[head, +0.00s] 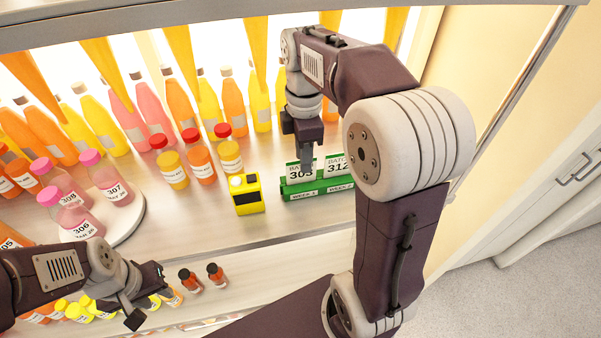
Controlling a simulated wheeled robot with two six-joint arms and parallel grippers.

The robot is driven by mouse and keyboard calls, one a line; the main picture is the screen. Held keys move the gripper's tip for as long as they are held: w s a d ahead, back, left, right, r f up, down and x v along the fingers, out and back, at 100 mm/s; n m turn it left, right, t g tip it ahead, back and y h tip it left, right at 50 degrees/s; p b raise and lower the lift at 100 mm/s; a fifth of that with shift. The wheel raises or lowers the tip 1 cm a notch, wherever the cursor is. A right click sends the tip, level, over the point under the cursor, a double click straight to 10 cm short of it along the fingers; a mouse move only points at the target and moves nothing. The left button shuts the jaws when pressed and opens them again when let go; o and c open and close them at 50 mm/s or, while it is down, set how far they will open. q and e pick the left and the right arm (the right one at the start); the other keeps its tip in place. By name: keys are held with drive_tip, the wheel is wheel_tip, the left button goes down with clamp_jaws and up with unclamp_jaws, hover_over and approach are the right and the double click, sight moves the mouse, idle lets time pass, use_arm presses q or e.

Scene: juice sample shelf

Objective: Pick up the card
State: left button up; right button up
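Two white batch cards stand in a green holder (318,189) on the shelf. The left card (294,173) reads 305 and the right card (336,166) reads 312. My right gripper (308,168) points down at the 305 card, with its fingertips in front of the card's upper right part. I cannot tell whether it touches or grips the card, as the fingers line up in this view. My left gripper (148,299) is at the lower left, away from the cards, with its fingers apart and nothing between them.
A yellow device (245,194) stands just left of the holder. Small red-capped bottles (201,163) stand behind it. A round white turntable (131,220) holds pink-capped bottles. Rows of juice bottles fill the back. Small bottles (190,280) stand on a lower level near my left gripper.

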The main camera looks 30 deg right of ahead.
sight(301, 176)
drive_tip(key=shift+f, duration=0.4)
drive_tip(key=shift+w+f, duration=0.15)
drive_tip(key=shift+w, duration=0.15)
wheel_tip(301, 176, down, 5)
drive_tip(key=shift+w+a+r+p, duration=0.1)
drive_tip(key=shift+a+p, duration=0.05)
drive_tip(key=shift+p, duration=0.3)
drive_tip(key=shift+f, duration=0.2)
clamp_jaws()
